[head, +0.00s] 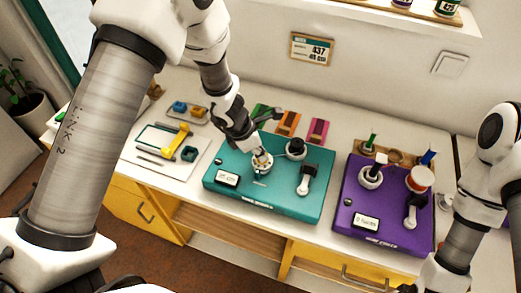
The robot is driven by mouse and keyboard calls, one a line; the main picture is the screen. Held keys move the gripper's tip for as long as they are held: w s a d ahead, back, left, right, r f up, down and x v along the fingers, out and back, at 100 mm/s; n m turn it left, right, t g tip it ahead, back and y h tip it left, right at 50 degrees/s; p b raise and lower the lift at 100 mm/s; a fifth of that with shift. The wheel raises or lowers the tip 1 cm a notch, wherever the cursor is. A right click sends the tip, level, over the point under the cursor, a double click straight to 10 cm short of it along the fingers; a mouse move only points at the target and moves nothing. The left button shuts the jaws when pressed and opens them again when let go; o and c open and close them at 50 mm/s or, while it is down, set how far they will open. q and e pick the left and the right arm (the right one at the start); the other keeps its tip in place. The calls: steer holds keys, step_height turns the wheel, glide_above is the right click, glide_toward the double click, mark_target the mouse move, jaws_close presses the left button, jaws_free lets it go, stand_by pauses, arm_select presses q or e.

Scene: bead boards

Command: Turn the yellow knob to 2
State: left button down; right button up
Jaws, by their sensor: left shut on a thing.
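A teal board (230,190) lies on the table in the middle of the head view. My left gripper (259,153) reaches down onto this dial and is shut on the knob. The fingers hide most of the knob, so its colour and pointer setting are not readable. A small white label plate (227,179) sits at the board's front left. My right arm shows at the right edge, but its gripper is out of view.
The teal board also carries a black round part (296,148) and a white-handled lever (306,178). A purple board (350,200) with several fittings stands to the right. A white tray (150,165) with a yellow tool lies left. Coloured cards lie behind.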

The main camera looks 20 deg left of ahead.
arm_select(q)
steer(key=m+p, duration=0.1)
steer(key=m, duration=0.1)
steer(key=m+g+p, duration=0.1)
steer(key=p, duration=0.1)
steer(key=shift+r+m+h, duration=0.2)
steer(key=shift+m+h, duration=0.2)
steer(key=shift+w+f+m+g+p, duration=0.15)
steer(key=shift+m+g+p, duration=0.75)
steer(key=shift+m, duration=0.7)
steer(key=c, duration=1.3)
jaws_free()
steer(key=shift+o, duration=0.2)
steer(key=v, duration=1.2)
